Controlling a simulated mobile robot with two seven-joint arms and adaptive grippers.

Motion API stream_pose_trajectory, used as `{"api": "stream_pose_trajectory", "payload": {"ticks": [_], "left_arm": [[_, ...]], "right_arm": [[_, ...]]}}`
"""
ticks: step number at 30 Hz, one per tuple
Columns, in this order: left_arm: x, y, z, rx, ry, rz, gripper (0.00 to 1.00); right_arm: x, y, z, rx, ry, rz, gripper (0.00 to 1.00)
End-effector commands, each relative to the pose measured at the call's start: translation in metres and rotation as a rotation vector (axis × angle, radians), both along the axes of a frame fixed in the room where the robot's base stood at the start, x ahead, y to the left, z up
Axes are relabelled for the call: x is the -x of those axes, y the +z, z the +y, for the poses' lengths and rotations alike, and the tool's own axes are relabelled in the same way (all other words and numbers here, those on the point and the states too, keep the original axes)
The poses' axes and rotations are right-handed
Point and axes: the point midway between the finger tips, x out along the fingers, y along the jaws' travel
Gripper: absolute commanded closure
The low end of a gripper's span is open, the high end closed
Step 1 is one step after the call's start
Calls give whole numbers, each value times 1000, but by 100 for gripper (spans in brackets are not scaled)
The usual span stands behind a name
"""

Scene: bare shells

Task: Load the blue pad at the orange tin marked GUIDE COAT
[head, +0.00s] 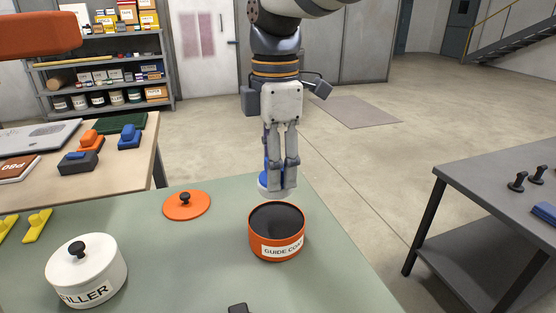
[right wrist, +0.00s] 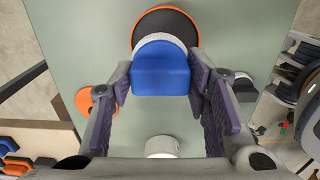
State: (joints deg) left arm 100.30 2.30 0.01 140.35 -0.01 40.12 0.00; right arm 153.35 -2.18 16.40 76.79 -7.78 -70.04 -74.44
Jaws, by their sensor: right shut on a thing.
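The orange tin (head: 262,241) stands open on the green table top, its label partly readable as GUIDE CO and its inside dark. My right gripper (head: 280,184) hangs just behind and above it, pointing down. It is shut on the blue pad (head: 264,178), which has a white underside and is mostly hidden by the fingers. In the right wrist view the blue pad (right wrist: 160,70) sits between the fingers, overlapping the near part of the tin's opening (right wrist: 165,22). Whether pad and tin touch cannot be told there. My left gripper is not in view.
The orange lid (head: 186,206) lies left of the tin. A white FILLER tin (head: 87,272) and yellow tools (head: 37,224) are further left. A wooden table (head: 140,150) holds sanding blocks. A grey table (head: 500,185) stands right across a floor gap.

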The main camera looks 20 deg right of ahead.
Motion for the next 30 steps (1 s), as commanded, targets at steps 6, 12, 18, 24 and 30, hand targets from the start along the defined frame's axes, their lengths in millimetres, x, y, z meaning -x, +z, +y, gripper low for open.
{"api": "stream_pose_trajectory", "payload": {"ticks": [6,12,18,24,30], "left_arm": [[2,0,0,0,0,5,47],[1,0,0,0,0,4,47],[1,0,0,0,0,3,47],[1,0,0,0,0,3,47],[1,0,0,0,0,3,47]], "right_arm": [[1,-26,0,2,1,6,79],[1,-50,0,1,0,5,79],[0,-59,0,0,-1,3,79],[0,-60,0,0,-1,3,79],[0,-60,0,0,0,3,79]]}}
